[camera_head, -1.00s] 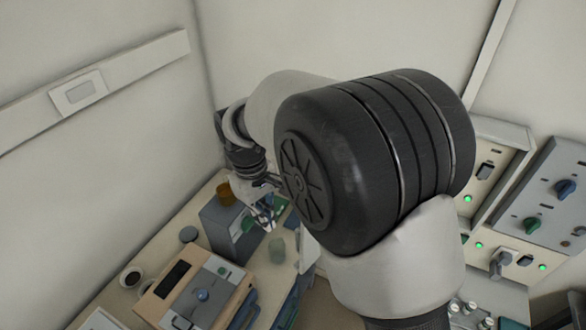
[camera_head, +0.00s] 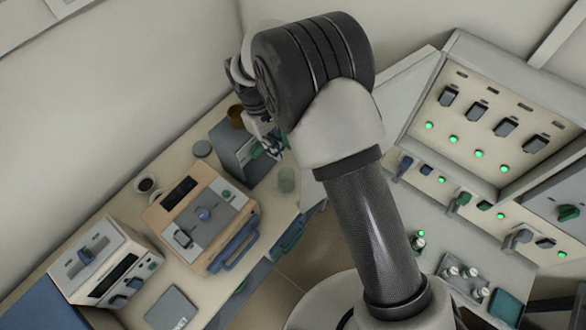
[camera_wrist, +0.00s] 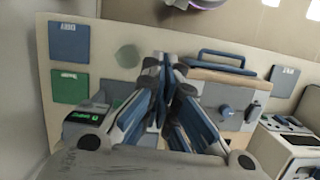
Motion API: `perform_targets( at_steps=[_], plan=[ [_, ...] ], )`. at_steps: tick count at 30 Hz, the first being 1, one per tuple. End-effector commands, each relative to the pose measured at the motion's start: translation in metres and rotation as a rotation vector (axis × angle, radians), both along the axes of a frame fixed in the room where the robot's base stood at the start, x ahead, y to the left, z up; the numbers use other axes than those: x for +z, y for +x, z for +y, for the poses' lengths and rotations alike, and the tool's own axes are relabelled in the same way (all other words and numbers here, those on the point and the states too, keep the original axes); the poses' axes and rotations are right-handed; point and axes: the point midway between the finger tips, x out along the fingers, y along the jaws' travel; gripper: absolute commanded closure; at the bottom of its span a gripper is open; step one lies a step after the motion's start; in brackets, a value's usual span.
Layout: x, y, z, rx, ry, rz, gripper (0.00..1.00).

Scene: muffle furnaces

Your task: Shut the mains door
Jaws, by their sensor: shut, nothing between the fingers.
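A recessed mains box (camera_head: 497,108) with several black switches and green lamps is on the right in the head view. A pale flat panel (camera_head: 405,92) stands out at its left side, partly behind my arm; it looks like its open door, but I cannot see the hinge clearly. My gripper (camera_head: 271,149) is far to the left of the box, over the bench beside a grey instrument (camera_head: 236,158). In the wrist view my gripper (camera_wrist: 168,100) is shut and empty, with its fingers over the bench. The box does not show in the wrist view.
The bench holds a beige furnace (camera_head: 203,215) with a blue handle, a smaller white unit (camera_head: 105,262), a cup (camera_head: 147,184) and a green translucent beaker (camera_head: 287,180). A grey panel (camera_head: 560,200) with a green knob is at the far right.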

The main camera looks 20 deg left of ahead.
Motion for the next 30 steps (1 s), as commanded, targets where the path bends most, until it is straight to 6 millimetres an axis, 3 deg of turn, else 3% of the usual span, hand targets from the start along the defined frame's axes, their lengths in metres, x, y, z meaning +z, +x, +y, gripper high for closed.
perform_targets(
  at_steps=[10, 18, 30],
  plan=[
    [-0.072, -0.009, -0.018, -0.001, -0.004, 0.003, 1.00],
    [-0.070, -0.023, -0.048, -0.002, -0.001, 0.000, 1.00],
    [-0.071, -0.025, -0.052, -0.001, 0.000, 0.000, 1.00]
  ],
)
